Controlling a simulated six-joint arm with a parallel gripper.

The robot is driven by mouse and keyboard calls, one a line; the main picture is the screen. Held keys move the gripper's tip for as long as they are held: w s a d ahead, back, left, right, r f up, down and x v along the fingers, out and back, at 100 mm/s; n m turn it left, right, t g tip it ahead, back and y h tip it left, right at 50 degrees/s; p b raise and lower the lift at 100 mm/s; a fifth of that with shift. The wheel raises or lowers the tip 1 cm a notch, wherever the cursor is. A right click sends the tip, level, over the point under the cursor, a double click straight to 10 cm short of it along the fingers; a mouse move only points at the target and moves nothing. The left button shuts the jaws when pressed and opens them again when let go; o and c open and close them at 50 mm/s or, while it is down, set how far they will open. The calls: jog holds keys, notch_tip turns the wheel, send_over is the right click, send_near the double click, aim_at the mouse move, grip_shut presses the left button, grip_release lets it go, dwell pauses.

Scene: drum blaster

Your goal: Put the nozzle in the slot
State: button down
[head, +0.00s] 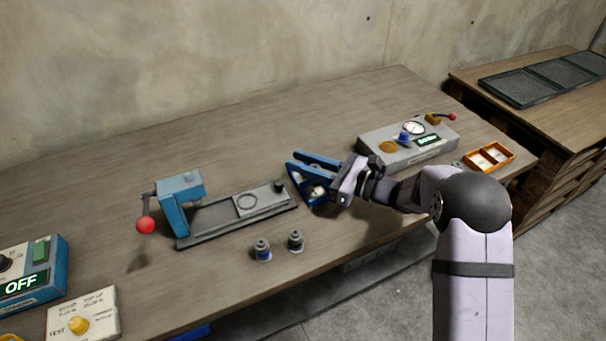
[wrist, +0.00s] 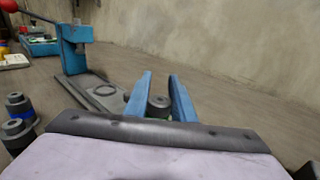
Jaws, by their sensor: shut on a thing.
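My gripper (head: 291,161) has blue fingers, which also show in the wrist view (wrist: 160,78). It is shut on a dark grey round nozzle (wrist: 158,103) with a greenish lower part, seen between the fingers. In the head view the fingers largely hide this nozzle. The gripper is just right of a grey base plate (head: 215,232) with a round ring mark (head: 247,203) and a dark knob (head: 279,186) at its right end. A blue press (head: 180,200) with a red-ball lever stands at the plate's left end. I cannot tell which opening is the slot.
Two more nozzles, one blue-banded (head: 262,250) and one dark grey (head: 295,241), stand in front of the plate. A grey gauge box (head: 380,150) and an orange tray (head: 504,148) are to the right. A blue "OFF" box (head: 38,292) is at left.

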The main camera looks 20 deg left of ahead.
jog(key=shift+f, duration=2)
jog(key=c, duration=1.9)
grip_release()
jog(key=shift+f, duration=0.15)
jog(key=shift+o, duration=0.5)
jog(key=d, duration=0.4)
jog(key=s+d+b, duration=0.1)
jog(key=d, duration=0.7)
jog(key=shift+s+b, duration=0.3)
jog(key=shift+s+a+r, duration=0.1)
jog(key=shift+r, duration=0.1)
